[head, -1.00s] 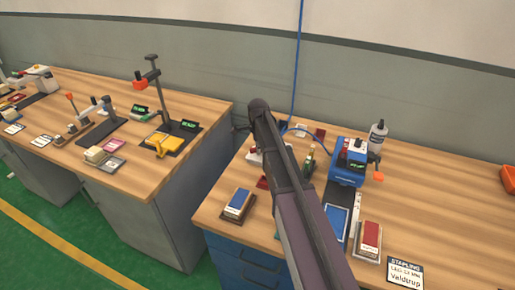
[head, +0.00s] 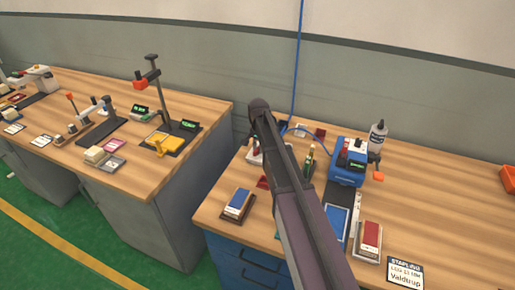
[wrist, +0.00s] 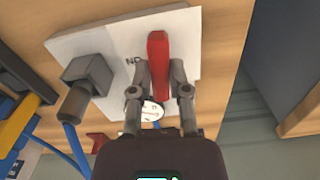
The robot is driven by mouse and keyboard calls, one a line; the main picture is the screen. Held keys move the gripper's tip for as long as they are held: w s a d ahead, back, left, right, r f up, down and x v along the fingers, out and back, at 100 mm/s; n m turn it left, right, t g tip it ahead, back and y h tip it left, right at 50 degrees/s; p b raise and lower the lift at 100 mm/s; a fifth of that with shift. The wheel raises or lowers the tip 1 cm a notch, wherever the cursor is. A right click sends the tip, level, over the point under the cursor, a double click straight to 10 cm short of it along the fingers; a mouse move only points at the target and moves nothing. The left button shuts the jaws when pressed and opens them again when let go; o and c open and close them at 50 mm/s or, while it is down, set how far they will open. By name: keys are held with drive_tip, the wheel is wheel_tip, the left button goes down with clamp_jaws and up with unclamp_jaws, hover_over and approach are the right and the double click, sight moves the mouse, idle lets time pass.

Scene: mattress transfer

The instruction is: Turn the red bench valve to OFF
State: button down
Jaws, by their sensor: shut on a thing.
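The red valve handle (wrist: 158,60) lies over a white plate (wrist: 105,45) in the wrist view. It runs nearly upright in the picture, between the two grey fingers of my gripper (wrist: 159,78), which is shut on it. Dark letters show on the plate just left of the handle, partly covered, so I cannot read the full word. A round whitish part (wrist: 152,110) shows between the fingers below the handle. In the head view my arm hides the gripper and most of the valve.
A grey block fitting (wrist: 86,75) with a blue hose stands left of the handle. The bench's far right is mostly clear.

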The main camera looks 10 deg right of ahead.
drive_tip(key=shift+w+n, duration=0.2)
drive_tip(key=shift+n, duration=0.6)
drive_tip(key=c, duration=0.6)
unclamp_jaws()
drive_tip(key=shift+s+r, duration=0.1)
drive_tip(key=shift+s, duration=0.05)
